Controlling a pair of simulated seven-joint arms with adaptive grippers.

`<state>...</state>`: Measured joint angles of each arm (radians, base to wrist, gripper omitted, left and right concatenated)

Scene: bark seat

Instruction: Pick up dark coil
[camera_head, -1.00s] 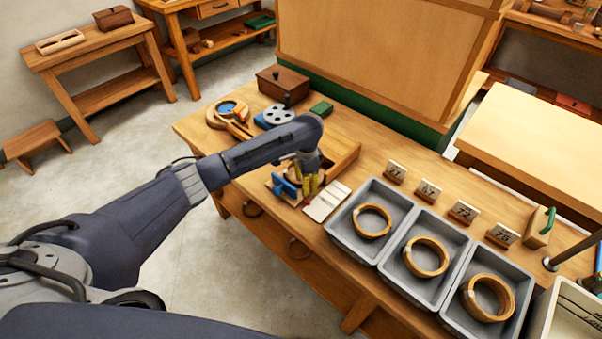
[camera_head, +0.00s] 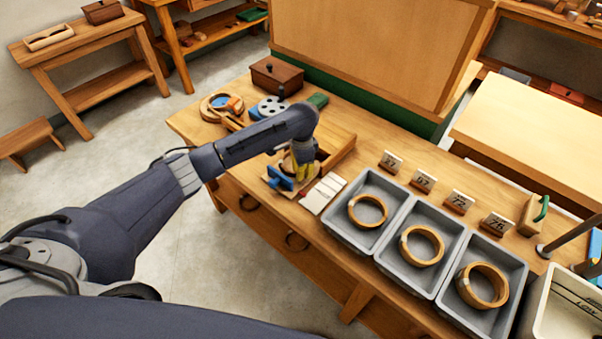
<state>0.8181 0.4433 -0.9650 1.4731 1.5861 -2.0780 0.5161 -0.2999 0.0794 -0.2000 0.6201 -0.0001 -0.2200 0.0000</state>
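Three coils lie in grey trays on the bench. The left coil (camera_head: 382,220) and middle coil (camera_head: 438,257) are light tan; the right coil (camera_head: 468,291) looks thicker and slightly darker. No clearly dark coil stands out. My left gripper (camera_head: 301,172) points down over the wooden box (camera_head: 338,152) at the bench's middle, left of the trays and apart from the coils. Its fingers are small and partly hidden among yellow and blue parts, so I cannot tell its opening or whether it holds anything. My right gripper is out of view.
Number cards (camera_head: 459,202) stand behind the trays (camera_head: 331,224). White strips (camera_head: 322,194) lie between the box and the left tray. A white bin (camera_head: 562,318) is at right.

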